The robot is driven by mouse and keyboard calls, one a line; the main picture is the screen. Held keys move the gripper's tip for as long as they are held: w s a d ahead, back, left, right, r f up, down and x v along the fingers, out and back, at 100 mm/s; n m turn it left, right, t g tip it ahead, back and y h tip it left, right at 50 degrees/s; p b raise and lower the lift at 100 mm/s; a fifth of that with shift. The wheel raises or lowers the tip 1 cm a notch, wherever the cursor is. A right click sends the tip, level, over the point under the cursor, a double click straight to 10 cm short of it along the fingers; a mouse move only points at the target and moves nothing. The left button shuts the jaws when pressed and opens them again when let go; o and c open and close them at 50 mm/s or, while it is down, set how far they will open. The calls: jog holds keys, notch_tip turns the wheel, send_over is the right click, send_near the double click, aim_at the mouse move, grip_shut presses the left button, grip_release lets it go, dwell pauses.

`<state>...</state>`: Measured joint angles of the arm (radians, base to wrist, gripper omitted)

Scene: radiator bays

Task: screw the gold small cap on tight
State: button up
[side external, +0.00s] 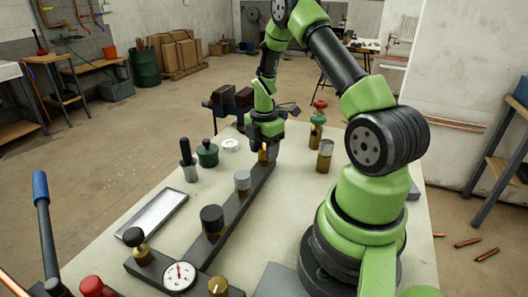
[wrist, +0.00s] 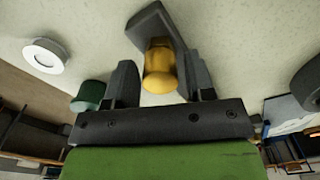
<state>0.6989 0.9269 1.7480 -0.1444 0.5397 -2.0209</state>
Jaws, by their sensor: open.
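The gold small cap (wrist: 160,82) sits at the end of a dark bar (wrist: 150,22) in the wrist view. In the side view it is a small gold patch (side external: 263,155) under my gripper, mostly hidden. My gripper (side external: 266,143) is over the far end of the bar. In the wrist view my gripper (wrist: 160,70) is open, with one finger on each side of the cap and a gap showing on both sides. Whether the cap sits fully down on its thread cannot be told.
The bar also carries a grey cap (side external: 242,182) and a black cap (side external: 212,220). A green jar (side external: 207,153) and a white ring (side external: 230,145) stand left of my gripper. A brass cylinder (side external: 325,155) and a red-topped green valve (side external: 317,125) stand right. A shallow tray (side external: 153,214) lies front left.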

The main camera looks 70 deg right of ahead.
jog(key=shift+n, duration=1)
